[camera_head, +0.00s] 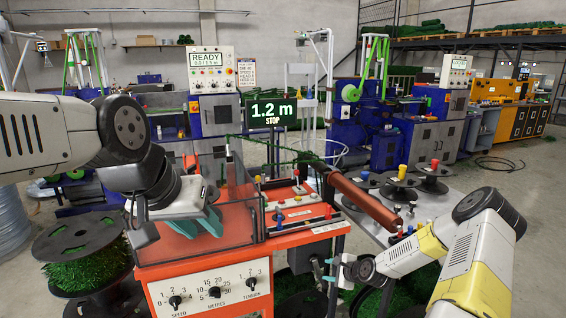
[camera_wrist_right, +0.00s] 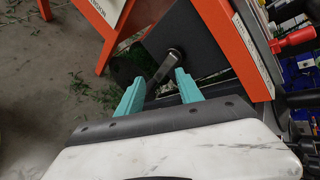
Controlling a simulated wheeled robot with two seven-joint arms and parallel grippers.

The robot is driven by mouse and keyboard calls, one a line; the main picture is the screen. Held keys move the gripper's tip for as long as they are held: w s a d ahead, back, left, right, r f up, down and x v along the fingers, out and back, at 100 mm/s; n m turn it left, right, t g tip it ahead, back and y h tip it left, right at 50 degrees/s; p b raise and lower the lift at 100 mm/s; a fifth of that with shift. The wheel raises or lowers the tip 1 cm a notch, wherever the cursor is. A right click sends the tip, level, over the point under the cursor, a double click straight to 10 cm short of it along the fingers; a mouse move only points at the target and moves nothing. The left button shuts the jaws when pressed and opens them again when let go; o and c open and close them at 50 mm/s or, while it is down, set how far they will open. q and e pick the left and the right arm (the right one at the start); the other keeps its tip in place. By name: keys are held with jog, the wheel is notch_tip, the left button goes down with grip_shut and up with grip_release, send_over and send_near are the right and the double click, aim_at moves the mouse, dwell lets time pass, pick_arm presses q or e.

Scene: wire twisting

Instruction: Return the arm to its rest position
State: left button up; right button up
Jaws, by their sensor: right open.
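My left arm reaches in from the left in the head view. Its gripper (camera_head: 200,226), with teal fingers, is low over the orange machine (camera_head: 215,262), by the clear guard; its gap is hard to judge. My right arm bends in from the lower right. Its gripper (camera_head: 329,272) is beside the machine's right legs, low down. In the right wrist view the right gripper (camera_wrist_right: 160,88) has its teal fingers apart. A short metal bar (camera_wrist_right: 168,66) on a dark plate shows between and beyond the fingertips; I see no grip on it.
A green spool (camera_head: 82,262) stands at left. A brown roller (camera_head: 365,202) slants across the right of the machine, near spools with coloured knobs (camera_head: 403,172). The sign (camera_head: 273,111) reads 1.2 m STOP. Open floor (camera_head: 535,175) lies at far right.

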jog(key=s+r+n+g+h, duration=0.1)
jog(key=s+r+n, duration=0.3)
jog(key=r, duration=0.7)
jog(key=s+r+n+g+h, duration=0.15)
jog(key=s+r+n, duration=0.3)
jog(key=r, duration=0.55)
jog(key=s+r+n+g+h, duration=0.15)
jog(key=s+r+n, duration=0.25)
jog(key=r, duration=0.7)
jog(key=s+a+r+n, duration=0.1)
jog(key=s+r+n, duration=0.1)
jog(key=s+r, duration=0.2)
jog(key=s+a+r+n, duration=0.1)
jog(key=s+r, duration=0.3)
jog(key=s, duration=0.7)
jog(key=s+a+r+n+t+y, duration=0.1)
jog(key=s+r+n, duration=0.2)
jog(key=s, duration=0.5)
jog(key=shift+a+r+n, duration=0.2)
jog(key=shift+r+n, duration=0.15)
jog(key=shift+r, duration=0.45)
jog(key=shift+s, duration=0.1)
